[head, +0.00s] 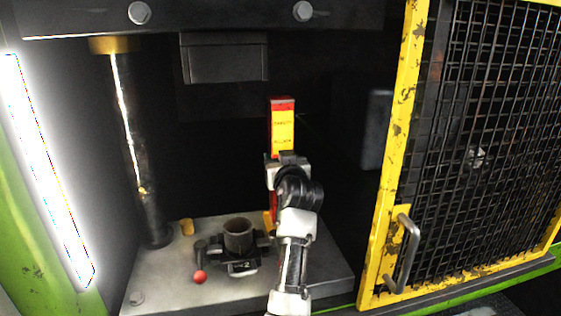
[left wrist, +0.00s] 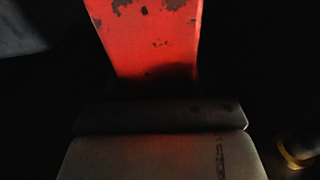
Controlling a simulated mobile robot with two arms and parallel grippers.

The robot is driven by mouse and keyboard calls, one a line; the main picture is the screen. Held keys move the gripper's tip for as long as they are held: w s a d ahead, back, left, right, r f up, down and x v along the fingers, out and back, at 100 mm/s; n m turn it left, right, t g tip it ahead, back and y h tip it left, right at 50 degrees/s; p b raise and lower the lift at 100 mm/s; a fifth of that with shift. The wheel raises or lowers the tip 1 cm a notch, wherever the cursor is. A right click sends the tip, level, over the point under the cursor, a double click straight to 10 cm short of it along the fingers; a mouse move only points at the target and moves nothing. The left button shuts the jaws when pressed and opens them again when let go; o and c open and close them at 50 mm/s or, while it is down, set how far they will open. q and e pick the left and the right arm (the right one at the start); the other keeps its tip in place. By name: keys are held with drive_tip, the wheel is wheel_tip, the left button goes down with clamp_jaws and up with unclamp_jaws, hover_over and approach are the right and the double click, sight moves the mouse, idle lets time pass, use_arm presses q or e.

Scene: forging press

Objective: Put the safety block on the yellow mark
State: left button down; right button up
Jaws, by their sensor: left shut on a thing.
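The safety block (head: 282,130) is a tall upright red bar with a yellow lettered panel. It stands inside the press, right of the die. My left gripper (head: 280,162) is shut on it at about mid-height. In the left wrist view the block's worn red face (left wrist: 155,45) fills the upper middle, beyond the gripper. A yellow patch (head: 268,221) shows at the block's foot, partly behind my arm. I cannot tell whether it is the mark or part of the block, or whether the block touches the bed. My right gripper is not in view.
A round die (head: 238,236) sits on the grey press bed (head: 170,285), with a red-knobbed lever (head: 200,277) beside it. The ram (head: 224,60) hangs above. A shiny column (head: 135,150) stands left. A yellow-framed mesh door (head: 392,150) stands at right.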

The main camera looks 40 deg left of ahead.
use_arm(q)
drive_tip(key=shift+f, duration=0.15)
drive_tip(key=shift+c, duration=1.4)
unclamp_jaws()
drive_tip(key=shift+s+d, duration=0.1)
drive_tip(key=shift+s, duration=0.05)
drive_tip(key=shift+f, duration=0.25)
